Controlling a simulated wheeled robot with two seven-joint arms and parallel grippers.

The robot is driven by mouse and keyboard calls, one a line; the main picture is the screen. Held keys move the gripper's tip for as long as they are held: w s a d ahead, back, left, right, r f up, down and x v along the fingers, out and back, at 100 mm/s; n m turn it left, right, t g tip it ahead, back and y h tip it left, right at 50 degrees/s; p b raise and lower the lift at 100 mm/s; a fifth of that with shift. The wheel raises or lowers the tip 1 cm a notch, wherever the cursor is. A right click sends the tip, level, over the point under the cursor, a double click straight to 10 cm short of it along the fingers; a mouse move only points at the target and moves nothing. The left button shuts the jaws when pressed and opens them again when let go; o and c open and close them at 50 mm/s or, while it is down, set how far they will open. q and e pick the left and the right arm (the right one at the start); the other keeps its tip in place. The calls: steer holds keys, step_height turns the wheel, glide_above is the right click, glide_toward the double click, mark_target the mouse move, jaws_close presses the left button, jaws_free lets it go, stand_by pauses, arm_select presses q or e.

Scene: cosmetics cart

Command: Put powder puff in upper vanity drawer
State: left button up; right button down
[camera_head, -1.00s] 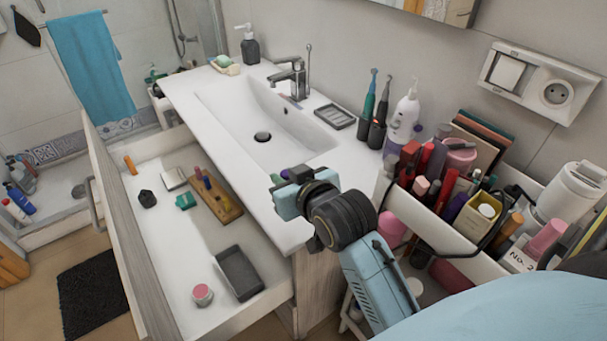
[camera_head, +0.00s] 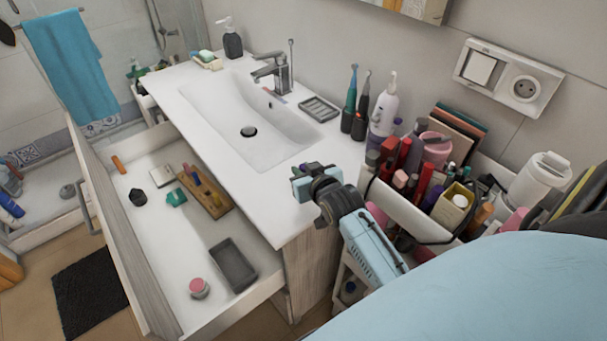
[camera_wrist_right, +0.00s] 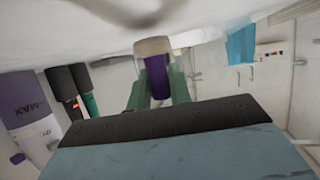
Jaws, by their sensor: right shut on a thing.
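The upper vanity drawer (camera_head: 165,245) is pulled open on the left in the head view, with bare white floor between a few small items. My right gripper (camera_head: 300,183) is over the right end of the white washbasin counter (camera_head: 262,205), to the right of the drawer. In the right wrist view, its green fingers (camera_wrist_right: 158,85) are shut on a small beige thing with a purple band, which looks like the powder puff (camera_wrist_right: 154,52). The puff is too small to make out in the head view. My left gripper is not in view.
In the drawer are a grey tray (camera_head: 233,265), a pink-lidded jar (camera_head: 199,289) and a wooden tray (camera_head: 206,192). A crowded cosmetics cart (camera_head: 415,222) stands at the right. The tap (camera_head: 272,72) and toothbrushes (camera_head: 350,100) stand at the counter's back.

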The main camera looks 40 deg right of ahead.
steer(key=shift+f, duration=0.55)
steer(key=c, duration=1.3)
jaws_free()
steer(key=shift+f, duration=0.1)
